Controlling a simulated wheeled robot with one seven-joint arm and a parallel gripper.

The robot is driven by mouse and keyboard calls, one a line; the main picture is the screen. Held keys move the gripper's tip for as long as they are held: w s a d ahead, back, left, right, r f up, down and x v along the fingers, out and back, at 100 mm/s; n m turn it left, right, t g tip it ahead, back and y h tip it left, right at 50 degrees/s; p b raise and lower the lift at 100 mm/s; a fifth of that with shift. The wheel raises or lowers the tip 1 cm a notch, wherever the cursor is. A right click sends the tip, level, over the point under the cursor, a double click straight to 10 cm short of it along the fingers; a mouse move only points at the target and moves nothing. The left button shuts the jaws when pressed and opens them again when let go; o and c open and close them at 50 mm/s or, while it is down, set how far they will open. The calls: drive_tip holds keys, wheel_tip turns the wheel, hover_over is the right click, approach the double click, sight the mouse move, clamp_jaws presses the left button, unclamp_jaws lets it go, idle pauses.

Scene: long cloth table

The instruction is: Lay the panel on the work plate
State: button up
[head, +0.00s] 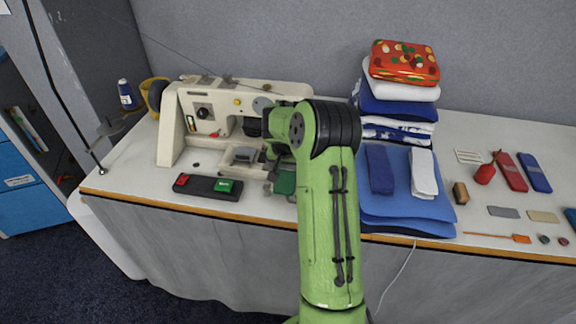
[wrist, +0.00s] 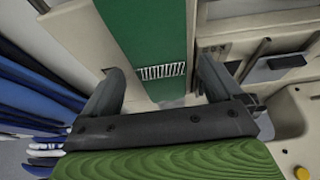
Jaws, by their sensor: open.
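A green panel (wrist: 145,35) shows in the wrist view between my two fingers, with a small white barred mark near its end. In the head view part of it shows as a dark green patch (head: 284,183) under my gripper. It lies over a beige surface, the work plate (wrist: 80,32) of the sewing machine; whether it rests flat on it I cannot tell. My gripper (wrist: 158,82) is open, one finger to each side of the panel. In the head view my arm hides the gripper and much of the plate.
The beige sewing machine (head: 200,110) stands just left of my arm. A black box with red and green buttons (head: 207,187) lies in front of it. Blue folded cloth (head: 395,200) and a tall cloth stack (head: 400,105) are to the right. Small tools lie farther right.

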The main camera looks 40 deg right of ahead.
drive_tip(key=p+v, duration=0.2)
drive_tip(key=v, duration=0.9)
drive_tip(key=s+a+r+n+t, duration=0.1)
drive_tip(key=s+a+r+n, duration=0.35)
drive_tip(key=a+r, duration=0.65)
drive_tip(key=s+a+f+n+t+y, duration=0.1)
drive_tip(key=s+a+n, duration=0.5)
drive_tip(key=s+a, duration=0.9)
drive_tip(key=s+t+y, duration=0.1)
drive_tip(key=s+y, duration=0.1)
drive_tip(key=s, duration=0.2)
drive_tip(key=shift+a+f+y, duration=0.3)
drive_tip(key=shift+a, duration=0.05)
wheel_tip(320, 180, up, 4)
drive_tip(key=p, duration=0.4)
drive_tip(key=shift+r, duration=0.1)
